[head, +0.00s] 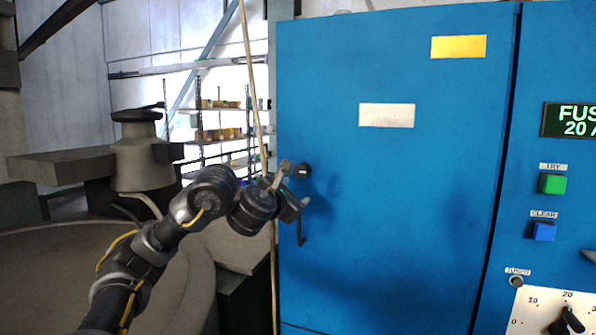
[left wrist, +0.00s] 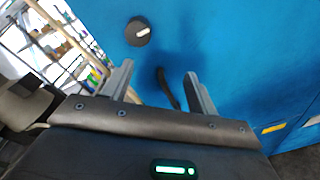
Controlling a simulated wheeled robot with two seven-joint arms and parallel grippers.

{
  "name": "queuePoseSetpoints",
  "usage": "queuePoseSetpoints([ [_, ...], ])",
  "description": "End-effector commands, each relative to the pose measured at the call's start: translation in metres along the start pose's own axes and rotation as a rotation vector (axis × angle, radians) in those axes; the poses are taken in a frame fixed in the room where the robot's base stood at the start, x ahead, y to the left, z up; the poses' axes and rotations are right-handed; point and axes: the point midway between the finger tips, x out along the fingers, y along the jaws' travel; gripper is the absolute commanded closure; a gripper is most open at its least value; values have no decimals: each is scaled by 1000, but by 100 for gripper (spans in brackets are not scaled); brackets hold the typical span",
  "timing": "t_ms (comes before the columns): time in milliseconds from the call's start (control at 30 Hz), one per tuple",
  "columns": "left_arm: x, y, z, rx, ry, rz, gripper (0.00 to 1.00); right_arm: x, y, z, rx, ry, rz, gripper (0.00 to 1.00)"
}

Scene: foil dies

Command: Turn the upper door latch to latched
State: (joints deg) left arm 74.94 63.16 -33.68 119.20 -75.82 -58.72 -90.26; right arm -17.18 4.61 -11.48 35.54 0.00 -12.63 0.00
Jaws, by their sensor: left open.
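The blue cabinet door (head: 400,230) is shut or nearly so. A round black latch knob (head: 302,171) with a small pale mark sits high on its left edge; the mark lies roughly level in the head view. The knob also shows in the left wrist view (left wrist: 134,36), beyond the fingers. A dark handle (head: 300,238) hangs downward below it. My left gripper (head: 293,188) is open in front of the door edge, its fingers near the knob. In the left wrist view, the dark handle (left wrist: 166,88) appears between the spread fingers; contact cannot be told. My right gripper is out of view.
A panel to the right has a green button (head: 552,184), a blue button (head: 543,231) and a dial (head: 567,322). A tan pole or hose (head: 251,75) runs down beside the door's left edge. Shelving (head: 220,135) stands behind. The space before the door is clear.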

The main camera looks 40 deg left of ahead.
Motion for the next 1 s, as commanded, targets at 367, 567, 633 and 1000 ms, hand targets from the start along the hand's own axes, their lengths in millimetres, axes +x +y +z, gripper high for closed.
queuePoseSetpoints([
  [367,-22,33,14,154,-41,92,41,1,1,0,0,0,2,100],
  [567,-3,32,13,149,-38,89,41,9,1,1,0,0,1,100],
  [633,7,34,12,148,-38,91,41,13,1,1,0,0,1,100],
  [1000,63,41,19,147,-39,89,41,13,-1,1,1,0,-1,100],
])
